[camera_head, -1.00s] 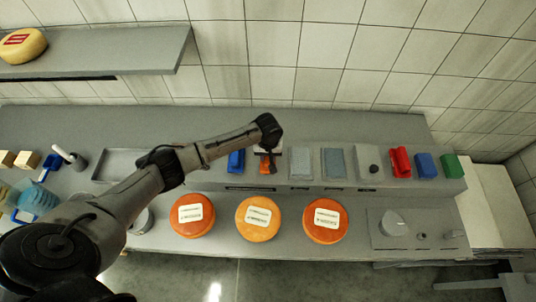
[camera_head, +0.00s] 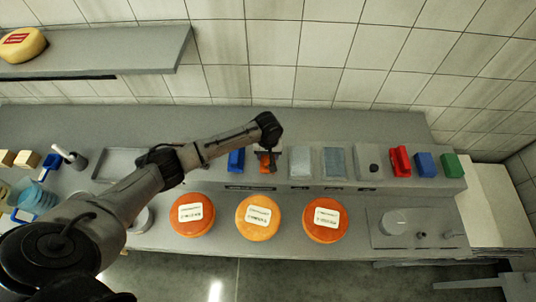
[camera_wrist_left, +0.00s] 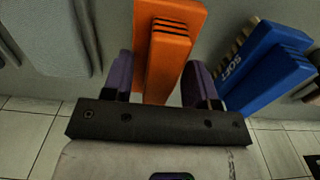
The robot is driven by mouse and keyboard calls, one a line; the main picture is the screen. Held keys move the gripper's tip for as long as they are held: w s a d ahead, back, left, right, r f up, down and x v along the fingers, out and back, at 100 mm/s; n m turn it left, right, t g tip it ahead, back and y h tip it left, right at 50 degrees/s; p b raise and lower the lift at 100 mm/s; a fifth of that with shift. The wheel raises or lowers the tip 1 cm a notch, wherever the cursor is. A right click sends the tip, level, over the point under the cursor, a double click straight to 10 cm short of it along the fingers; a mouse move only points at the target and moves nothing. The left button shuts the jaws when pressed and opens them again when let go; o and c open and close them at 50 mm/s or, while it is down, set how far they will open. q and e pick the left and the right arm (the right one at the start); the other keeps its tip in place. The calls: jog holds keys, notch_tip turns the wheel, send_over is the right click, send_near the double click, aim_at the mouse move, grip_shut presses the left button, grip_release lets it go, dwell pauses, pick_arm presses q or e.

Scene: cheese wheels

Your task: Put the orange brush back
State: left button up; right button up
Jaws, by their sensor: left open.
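The orange brush (camera_head: 265,167) stands on the grey ledge, just right of a blue brush (camera_head: 236,160). In the left wrist view the orange brush (camera_wrist_left: 168,50) lies between the two purple fingers of my left gripper (camera_wrist_left: 160,85). The gripper is open, with a finger on each side of the brush and a gap visible on the right. In the head view my left gripper (camera_head: 269,157) is over the brush and partly hides it. The blue brush (camera_wrist_left: 270,65) with white lettering is close to the right finger. My right gripper is not in view.
Grey pads (camera_head: 300,161), a red block (camera_head: 400,161), another blue block (camera_head: 426,165) and a green block (camera_head: 452,166) line the ledge to the right. Three orange cheese wheels (camera_head: 259,218) lie in front. A wall shelf (camera_head: 120,50) is at upper left.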

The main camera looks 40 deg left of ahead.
pick_arm(q)
notch_tip(320, 180, up, 12)
jog(key=s+d+f+m, duration=0.2)
jog(key=s+d+f, duration=0.1)
jog(key=s, duration=0.1)
jog(key=s+d+f+m, duration=0.2)
jog(key=s+d+f, duration=0.1)
jog(key=s+d, duration=0.1)
jog(key=s+d+f+m+t+h+b, duration=0.1)
jog(key=s+d+f+m, duration=0.1)
jog(key=s+d+f, duration=0.1)
jog(key=shift+s+d+f, duration=0.15)
jog(key=shift+s+d, duration=0.45)
jog(key=shift+s, duration=0.2)
jog(key=s, duration=0.3)
jog(key=s+d+m+t, duration=0.1)
jog(key=s, duration=0.2)
jog(key=s+d+m, duration=0.1)
jog(key=s, duration=0.3)
jog(key=shift+d+f+t, duration=0.15)
jog(key=shift+f+t, duration=0.05)
jog(key=shift+t, duration=0.1)
jog(key=s+a+r+m+t, duration=0.1)
jog(key=s+a+r, duration=0.1)
jog(key=s, duration=0.6)
jog(key=shift+s+a+r+m+y, duration=0.2)
jog(key=shift+s+r+m+y, duration=0.1)
jog(key=shift+m+y, duration=0.1)
notch_tip(320, 180, up, 7)
jog(key=p, duration=0.7)
